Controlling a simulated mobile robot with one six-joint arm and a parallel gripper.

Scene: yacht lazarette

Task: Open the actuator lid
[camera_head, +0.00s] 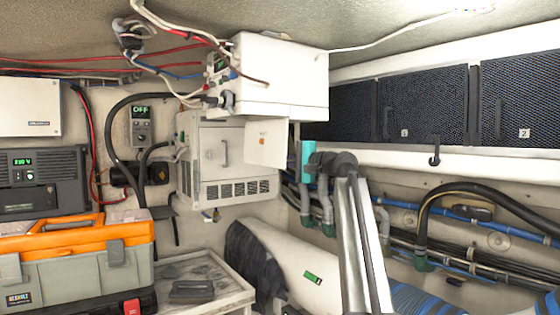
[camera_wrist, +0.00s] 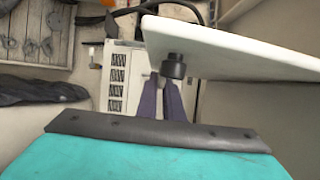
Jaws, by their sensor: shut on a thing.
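A white panel, which looks like the actuator lid (camera_head: 265,145), stands out from the right front of a white vented cabinet (camera_head: 228,190) in the head view. It has a small orange mark. In the wrist view the lid (camera_wrist: 245,48) is a tilted white plate with a black knob (camera_wrist: 173,66) on the face towards me. My gripper (camera_wrist: 163,82) has dark purple fingers closed at this knob. In the head view its teal wrist part is just right of the lid; the fingers are hidden there. The vented cabinet shows behind the fingers in the wrist view (camera_wrist: 122,75).
A white box (camera_head: 270,80) with cables hangs above the cabinet. Grey pipes (camera_head: 325,205) run close to my wrist. A white cylinder (camera_head: 285,255) lies below. An orange and grey toolbox (camera_head: 75,260) stands at the left. Dark mesh lockers (camera_head: 425,105) line the right wall.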

